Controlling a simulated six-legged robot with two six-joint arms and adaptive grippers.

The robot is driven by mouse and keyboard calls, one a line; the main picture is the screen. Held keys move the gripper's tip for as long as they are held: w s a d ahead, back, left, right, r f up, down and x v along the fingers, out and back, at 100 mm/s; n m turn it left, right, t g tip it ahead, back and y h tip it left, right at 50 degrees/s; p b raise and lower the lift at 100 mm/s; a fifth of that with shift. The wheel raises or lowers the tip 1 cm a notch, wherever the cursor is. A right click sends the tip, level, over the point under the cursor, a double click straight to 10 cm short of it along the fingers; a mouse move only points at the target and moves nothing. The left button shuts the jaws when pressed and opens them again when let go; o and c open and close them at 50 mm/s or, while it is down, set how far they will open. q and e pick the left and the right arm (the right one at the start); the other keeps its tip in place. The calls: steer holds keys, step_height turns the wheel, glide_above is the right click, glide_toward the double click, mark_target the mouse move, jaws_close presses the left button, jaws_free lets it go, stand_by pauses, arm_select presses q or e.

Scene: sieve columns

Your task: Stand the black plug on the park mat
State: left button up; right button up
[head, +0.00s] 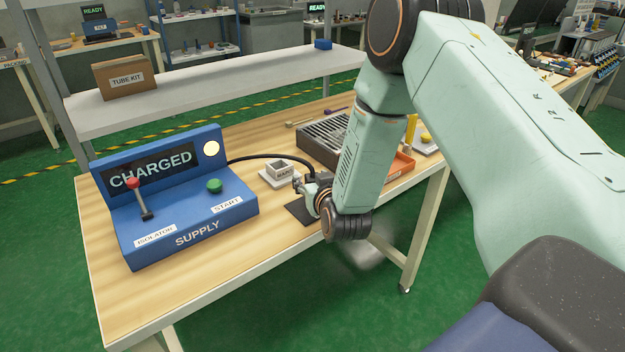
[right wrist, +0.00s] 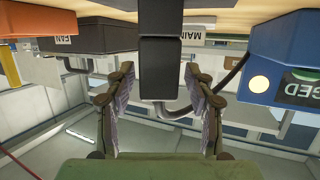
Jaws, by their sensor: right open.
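The black plug (right wrist: 160,72) is a dark block between my right gripper's fingers in the right wrist view, which is upside down. Its lower end appears to meet the dark park mat (right wrist: 215,17). The cable leaves its far end from the mat. My right gripper (right wrist: 160,100) is open, one finger on each side of the plug with gaps. In the head view the park mat (head: 298,211) lies on the bench, partly covered by my right gripper (head: 304,186). The plug is mostly hidden there. My left gripper is not in view.
The blue supply (head: 190,205) reads CHARGED, and its black cable (head: 265,157) runs to the plug. A pale MAIN socket (head: 283,171) stands just behind the mat. A vented grey unit (head: 318,140) and an orange tray (head: 402,163) lie to the right.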

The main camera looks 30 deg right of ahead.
steer(key=shift+r, duration=0.15)
steer(key=shift+s+r, duration=0.15)
steer(key=shift+s, duration=0.05)
steer(key=p+v, duration=0.2)
steer(key=v, duration=1)
steer(key=s+a+f+n+g+y, duration=0.15)
steer(key=s+a+f+g, duration=0.3)
steer(key=s+f, duration=0.45)
steer(key=s+a+f+n+g+y, duration=0.15)
steer(key=s+a+f+g, duration=0.3)
steer(key=s+f, duration=0.45)
steer(key=s+a+f+g+y, duration=0.1)
steer(key=s+f+g, duration=0.2)
steer(key=s, duration=0.8)
steer(key=shift+g, duration=1.1)
steer(key=shift+f, duration=0.1)
steer(key=c, duration=0.3)
steer(key=shift+s, duration=0.1)
steer(key=shift+c, duration=0.2)
steer(key=shift+d, duration=0.1)
